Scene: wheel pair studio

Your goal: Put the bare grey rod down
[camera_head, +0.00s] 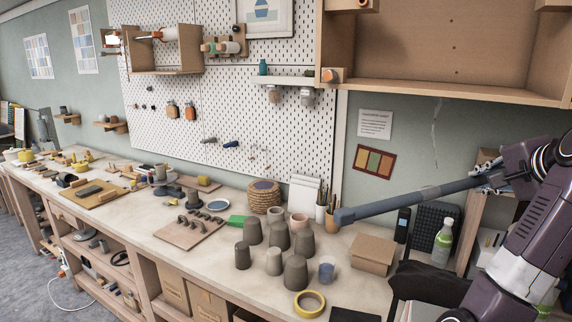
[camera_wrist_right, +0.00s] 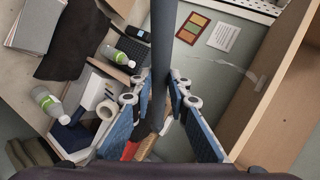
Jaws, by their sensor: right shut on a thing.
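The bare grey rod (camera_head: 415,200) is held in the air, slanting from my right gripper down to the left, in the head view. Its far end looks a little thicker and shows in front of the pencil cup, above the bench's back edge. My right gripper (camera_head: 492,178) is shut on the rod near its other end. In the right wrist view the rod (camera_wrist_right: 164,40) runs up from between the blue fingers of the right gripper (camera_wrist_right: 158,88). The fingers hide part of it. My left gripper is not in view.
The workbench (camera_head: 215,262) carries several grey cups (camera_head: 296,272), yellow tape (camera_head: 309,304) and a cardboard box (camera_head: 373,252). A green-labelled bottle (camera_head: 444,238) stands at right. A wooden shelf (camera_head: 440,85) hangs above the rod. Clear bench top shows at the front left of the cups.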

